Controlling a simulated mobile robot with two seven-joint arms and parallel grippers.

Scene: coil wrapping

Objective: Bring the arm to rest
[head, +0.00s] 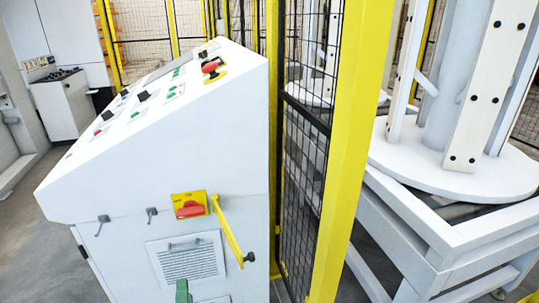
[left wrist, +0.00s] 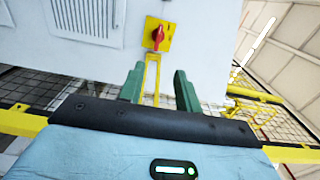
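My left gripper (head: 183,291) shows only as a green fingertip at the bottom edge of the head view, in front of the white control cabinet (head: 120,205). In the left wrist view its two green fingers (left wrist: 159,70) stand wide apart. I see nothing clamped between them. A yellow bar (left wrist: 152,78) appears between the fingers in that picture, beyond them on the cabinet side. In the head view this bar (head: 228,232) slants down beside a red switch on a yellow plate (head: 188,205). My right gripper is in neither view.
A red emergency button (head: 211,67) sits on the cabinet's sloped panel. A yellow fence post (head: 350,140) and black mesh (head: 303,160) stand right of the cabinet. Beyond them is a white machine with a round turntable (head: 430,175). Small hooks (head: 103,220) stick out of the cabinet side.

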